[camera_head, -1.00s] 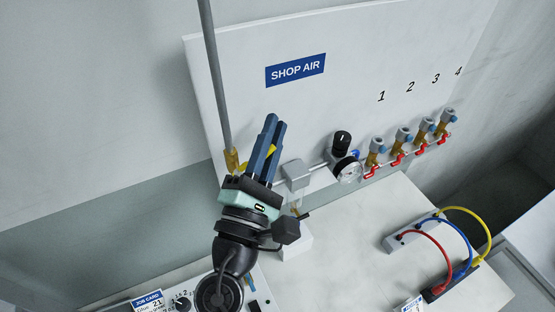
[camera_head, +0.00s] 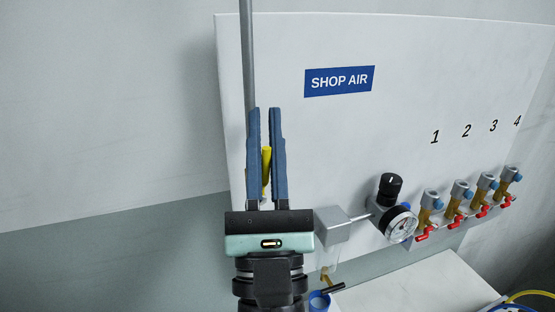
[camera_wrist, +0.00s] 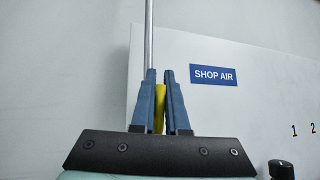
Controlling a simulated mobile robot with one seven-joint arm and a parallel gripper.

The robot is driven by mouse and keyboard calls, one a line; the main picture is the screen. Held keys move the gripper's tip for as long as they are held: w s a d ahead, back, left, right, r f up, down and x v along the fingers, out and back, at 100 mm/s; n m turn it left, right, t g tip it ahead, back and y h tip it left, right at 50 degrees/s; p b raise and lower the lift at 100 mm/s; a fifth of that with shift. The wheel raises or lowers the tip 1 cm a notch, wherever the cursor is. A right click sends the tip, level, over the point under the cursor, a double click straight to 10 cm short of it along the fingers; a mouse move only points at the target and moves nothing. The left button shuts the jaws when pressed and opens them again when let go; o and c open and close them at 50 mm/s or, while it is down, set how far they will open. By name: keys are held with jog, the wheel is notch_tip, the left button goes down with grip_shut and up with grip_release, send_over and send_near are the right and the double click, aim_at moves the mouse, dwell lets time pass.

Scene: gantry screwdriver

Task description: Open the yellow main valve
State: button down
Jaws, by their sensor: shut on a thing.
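The yellow main valve handle (camera_head: 266,166) stands upright between the two blue fingers of my gripper (camera_head: 265,112). My gripper is shut on it, with the handle low between the fingers and the tips reaching above it. In the wrist view the yellow handle (camera_wrist: 159,106) also shows as an upright strip between the fingers (camera_wrist: 160,76). The valve body is hidden behind my gripper. A grey vertical pipe (camera_head: 246,60) runs down behind the left finger.
A white panel with a blue SHOP AIR sign (camera_head: 339,81) stands behind. To the right are a filter unit (camera_head: 334,226), a black regulator knob (camera_head: 390,186), a gauge (camera_head: 402,223), and several numbered outlets with red handles (camera_head: 425,233). A white bench top (camera_head: 425,288) lies below.

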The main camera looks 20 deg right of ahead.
jog(key=shift+a+n+t+y+b, duration=0.2)
jog(key=shift+n+y+b, duration=0.1)
jog(key=shift+n+y, duration=0.3)
jog(key=shift+a+n+t+y+b, duration=0.15)
jog(key=shift+n+y+b, duration=0.1)
jog(key=shift+n+y, duration=0.3)
jog(key=c, duration=0.9)
grip_release()
jog(key=shift+s+f+b, duration=0.25)
jog(key=shift+f+b, duration=0.05)
jog(key=shift+f, duration=0.1)
jog(key=shift+b+v, duration=4)
jog(key=shift+v, duration=2)
jog(key=shift+s, duration=0.15)
